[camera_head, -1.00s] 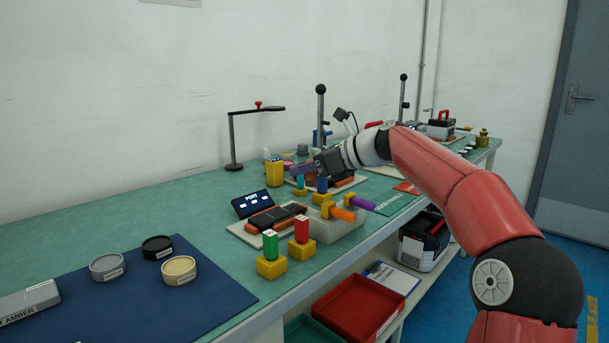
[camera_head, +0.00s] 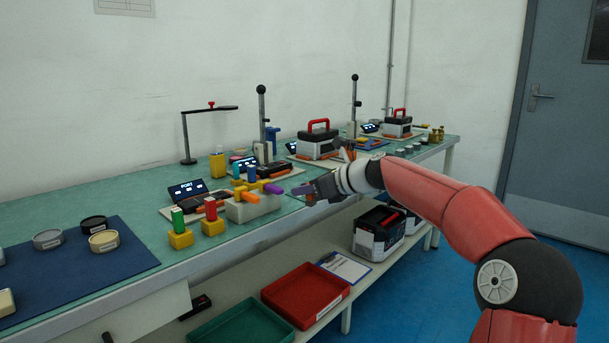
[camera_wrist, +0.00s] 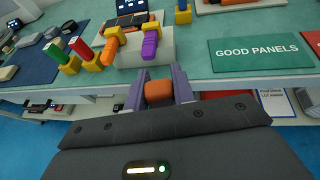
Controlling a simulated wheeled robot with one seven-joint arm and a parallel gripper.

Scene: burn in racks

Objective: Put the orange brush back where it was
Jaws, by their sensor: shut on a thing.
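My gripper (camera_head: 310,191) is shut on an orange piece (camera_wrist: 158,91), held between its purple fingers in front of the bench edge. Only the blocky end of this piece shows clearly, so I cannot tell whether it is the orange brush. An orange rod with a yellow collar (camera_wrist: 112,45) and a purple rod with a yellow collar (camera_wrist: 150,42) are at the pale grey block (camera_wrist: 140,57) on the bench. In the head view this grey block (camera_head: 252,209) is left of my gripper, apart from it.
Green (camera_head: 178,219) and red (camera_head: 211,208) upright pieces stand in yellow blocks left of the grey block. A green "GOOD PANELS" mat (camera_wrist: 262,52) lies on the bench at the right. Red (camera_head: 305,293) and green (camera_head: 240,318) trays are on the shelf below.

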